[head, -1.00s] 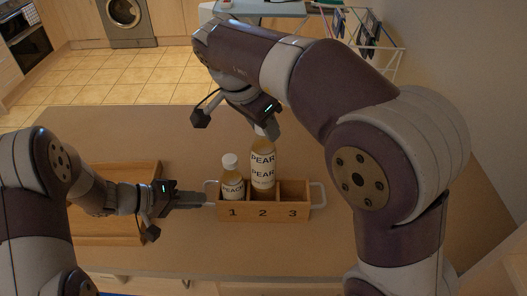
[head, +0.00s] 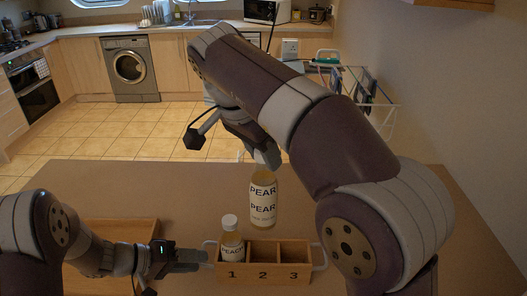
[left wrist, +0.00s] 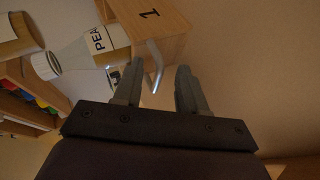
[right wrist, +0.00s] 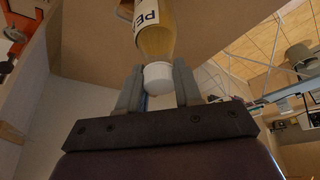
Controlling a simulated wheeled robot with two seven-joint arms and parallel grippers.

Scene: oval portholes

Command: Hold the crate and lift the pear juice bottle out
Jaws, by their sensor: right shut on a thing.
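The wooden crate (head: 247,277) has three compartments numbered 1 to 3 and a pale handle at each end. The pear juice bottle (head: 263,205) hangs upright above compartment 2, its base clear of the crate. My right gripper (head: 268,160) is shut on its white cap (right wrist: 158,76), seen between the fingers in the right wrist view. The peach bottle (head: 231,240) stands in compartment 1. My left gripper (head: 203,258) is at the crate's left handle (left wrist: 155,68); in the left wrist view its fingers (left wrist: 157,88) are apart, with the handle's end between or just beyond their tips.
A wooden tray (head: 130,232) lies on the table at the left, partly behind my left arm. The table (head: 185,190) behind the crate is bare. A drying rack (head: 370,95) and a washing machine (head: 137,70) stand beyond it on the floor.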

